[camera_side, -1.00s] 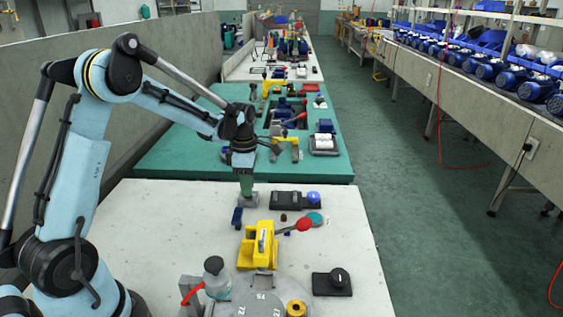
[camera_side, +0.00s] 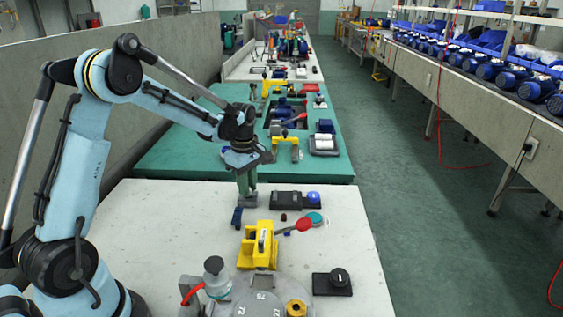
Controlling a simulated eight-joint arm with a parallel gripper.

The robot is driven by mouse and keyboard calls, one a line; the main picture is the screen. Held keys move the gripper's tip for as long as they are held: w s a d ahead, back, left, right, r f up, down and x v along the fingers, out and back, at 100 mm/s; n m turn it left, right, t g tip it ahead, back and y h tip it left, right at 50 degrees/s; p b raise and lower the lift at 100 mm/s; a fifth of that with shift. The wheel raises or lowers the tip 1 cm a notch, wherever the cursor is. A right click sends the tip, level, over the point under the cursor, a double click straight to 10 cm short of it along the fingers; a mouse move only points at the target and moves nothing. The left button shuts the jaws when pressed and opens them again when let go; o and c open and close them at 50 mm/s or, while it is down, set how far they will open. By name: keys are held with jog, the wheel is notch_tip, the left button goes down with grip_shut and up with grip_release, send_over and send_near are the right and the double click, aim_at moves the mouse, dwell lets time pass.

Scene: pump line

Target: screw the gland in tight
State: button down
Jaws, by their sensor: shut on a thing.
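My gripper (camera_side: 247,191) points straight down at the back left of the white table. Its greenish fingers are shut at the top of a small grey block (camera_side: 248,201). The gland is not clearly visible. What sits between the fingers is small and hidden by them, and I take it to be the gland at the grey block. I cannot tell how deep it sits.
A dark blue part (camera_side: 237,217) stands close to the block. A black tray (camera_side: 287,199) with a blue knob lies to its right. A yellow fixture (camera_side: 259,247) with a red-ended lever is in front. A black dial box (camera_side: 332,283) stands front right. The table's right side is mostly clear.

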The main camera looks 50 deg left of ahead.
jog(key=m, duration=0.6)
jog(key=shift+m, duration=0.5)
jog(key=m, duration=0.5)
jog(key=shift+m, duration=1)
jog(key=m, duration=0.5)
jog(key=shift+m, duration=1)
